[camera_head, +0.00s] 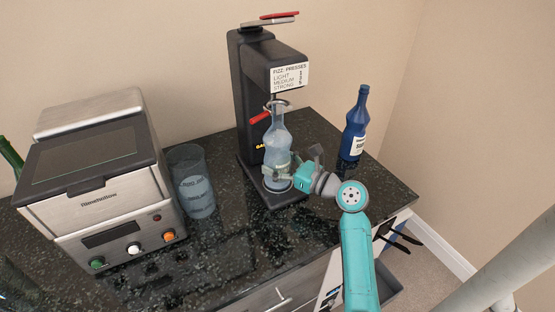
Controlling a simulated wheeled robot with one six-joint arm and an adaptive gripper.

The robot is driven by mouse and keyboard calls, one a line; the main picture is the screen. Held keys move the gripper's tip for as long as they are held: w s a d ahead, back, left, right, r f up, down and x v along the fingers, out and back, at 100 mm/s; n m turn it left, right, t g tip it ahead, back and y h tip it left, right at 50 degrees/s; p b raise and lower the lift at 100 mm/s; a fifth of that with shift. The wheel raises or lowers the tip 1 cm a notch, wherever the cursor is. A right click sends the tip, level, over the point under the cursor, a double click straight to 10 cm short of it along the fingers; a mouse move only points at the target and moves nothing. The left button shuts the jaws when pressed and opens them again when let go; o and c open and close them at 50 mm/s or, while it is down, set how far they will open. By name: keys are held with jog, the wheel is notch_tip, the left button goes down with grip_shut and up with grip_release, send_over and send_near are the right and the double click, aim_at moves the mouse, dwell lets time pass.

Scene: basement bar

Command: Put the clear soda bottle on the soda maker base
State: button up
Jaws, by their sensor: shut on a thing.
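My gripper (282,171) is shut on the lower part of the bottle, coming in from the right. The soda maker base (286,198) lies under the bottle. The bottle's bottom appears at the base, but I cannot tell whether it touches.
A blue bottle (355,126) stands right of the soda maker, behind my arm. A clear bluish cup (192,185) and a silver appliance (100,180) stand to the left. The dark counter (225,240) is clear in front.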

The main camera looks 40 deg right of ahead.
jog(key=o, duration=1.8)
jog(key=shift+f, duration=0.15)
jog(key=shift+s, duration=0.2)
jog(key=s, duration=0.3)
jog(key=s+d, duration=0.1)
jog(key=s, duration=0.3)
jog(key=s+d, duration=0.1)
jog(key=s, duration=0.3)
jog(key=shift+s+d, duration=0.1)
jog(key=shift+s, duration=0.15)
